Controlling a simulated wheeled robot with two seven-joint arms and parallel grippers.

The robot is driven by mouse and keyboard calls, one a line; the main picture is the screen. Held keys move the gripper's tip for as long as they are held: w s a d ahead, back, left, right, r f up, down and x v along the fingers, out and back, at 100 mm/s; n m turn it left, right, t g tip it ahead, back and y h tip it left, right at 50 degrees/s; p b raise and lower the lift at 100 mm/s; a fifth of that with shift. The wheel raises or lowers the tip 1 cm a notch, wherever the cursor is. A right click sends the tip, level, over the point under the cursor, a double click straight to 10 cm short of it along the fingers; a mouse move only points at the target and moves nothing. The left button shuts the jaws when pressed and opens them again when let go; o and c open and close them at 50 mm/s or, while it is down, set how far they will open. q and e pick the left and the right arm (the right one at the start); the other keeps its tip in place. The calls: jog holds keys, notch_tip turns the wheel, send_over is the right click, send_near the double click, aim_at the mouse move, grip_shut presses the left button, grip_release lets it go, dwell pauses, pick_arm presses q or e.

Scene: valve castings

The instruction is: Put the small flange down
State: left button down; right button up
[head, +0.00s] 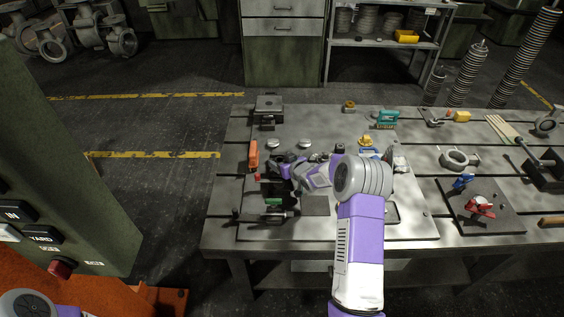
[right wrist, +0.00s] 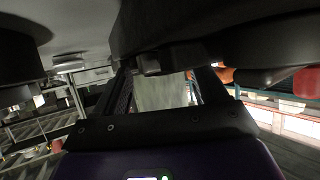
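My right arm reaches over the table in the head view. Its gripper (head: 283,170) is low over the table's left part, among dark items, and its fingertips are hard to make out. In the right wrist view the two fingers of this gripper (right wrist: 163,84) stand apart. A dark shape fills the top of that view by the fingertips; I cannot tell whether it is the small flange or whether it is gripped. Two small pale round pieces, one (head: 274,142) left and one (head: 305,142) right, lie behind the gripper. My left gripper is out of view.
The grey slotted table (head: 225,205) carries an orange block (head: 253,155), a green tool (head: 386,119), a grey ring-shaped casting (head: 459,159) and a dark plate with a red valve part (head: 481,207). A dark block (head: 268,105) stands at the back left. The left table edge is clear.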

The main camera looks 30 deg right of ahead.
jog(key=shift+o, duration=1.4)
jog(key=shift+s+a+f, duration=0.1)
jog(key=shift+f, duration=0.05)
jog(key=p+v, duration=0.1)
jog(key=v, duration=0.6)
jog(key=shift+s+r+p, duration=0.2)
jog(key=shift+r+p, duration=0.05)
jog(key=shift+p, duration=0.15)
